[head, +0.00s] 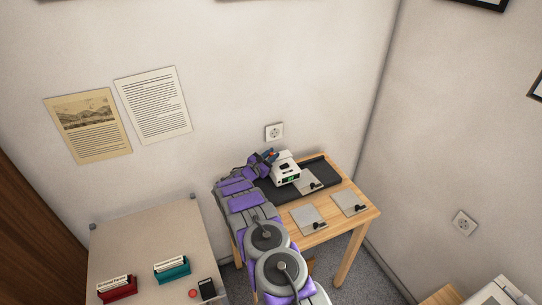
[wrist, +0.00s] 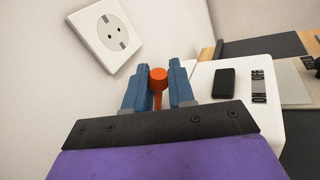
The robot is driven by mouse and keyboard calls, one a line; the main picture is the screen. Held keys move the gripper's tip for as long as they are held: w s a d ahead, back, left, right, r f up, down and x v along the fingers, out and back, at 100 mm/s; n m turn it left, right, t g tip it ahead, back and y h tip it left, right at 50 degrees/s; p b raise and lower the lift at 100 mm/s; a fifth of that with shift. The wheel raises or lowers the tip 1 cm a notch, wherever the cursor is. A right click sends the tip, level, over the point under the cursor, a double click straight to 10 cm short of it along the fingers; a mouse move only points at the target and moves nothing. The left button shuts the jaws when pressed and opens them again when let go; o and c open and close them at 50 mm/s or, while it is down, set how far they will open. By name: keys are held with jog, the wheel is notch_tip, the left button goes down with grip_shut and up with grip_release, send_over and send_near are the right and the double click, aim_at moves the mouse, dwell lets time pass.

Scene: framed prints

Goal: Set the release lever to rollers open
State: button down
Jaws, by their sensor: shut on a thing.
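The release lever (wrist: 158,74) has an orange round knob and an orange stem. My gripper (wrist: 158,88) has its blue fingers on either side of the lever and is shut on it. In the head view my gripper (head: 268,157) is at the machine's back left. The lower stem is hidden behind my gripper's dark plate.
The wooden table (head: 363,222) also bears grey plates (head: 308,219) with black handles. A wall socket (head: 274,131) is close behind my gripper. A pale cabinet (head: 150,235) with a red tray (head: 117,290) and a teal tray (head: 172,270) stands at the left.

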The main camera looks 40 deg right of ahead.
jog(key=shift+s+a+f+m+h+b, duration=0.15)
jog(key=shift+s+f+m+h, duration=0.15)
jog(key=shift+m, duration=0.4)
jog(key=shift+s+f+m+h+b, duration=0.1)
jog(key=shift+s+m+h+b, duration=0.1)
jog(key=shift+m+h, duration=0.35)
jog(key=c, duration=1.1)
grip_release()
jog(key=shift+o, duration=0.2)
jog(key=shift+a, duration=0.1)
jog(key=p+v, duration=0.1)
jog(key=v, duration=0.7)
jog(key=p+v, duration=0.2)
jog(key=v, duration=0.7)
jog(key=shift+s+a+r, duration=0.1)
jog(key=shift+a+r, duration=0.1)
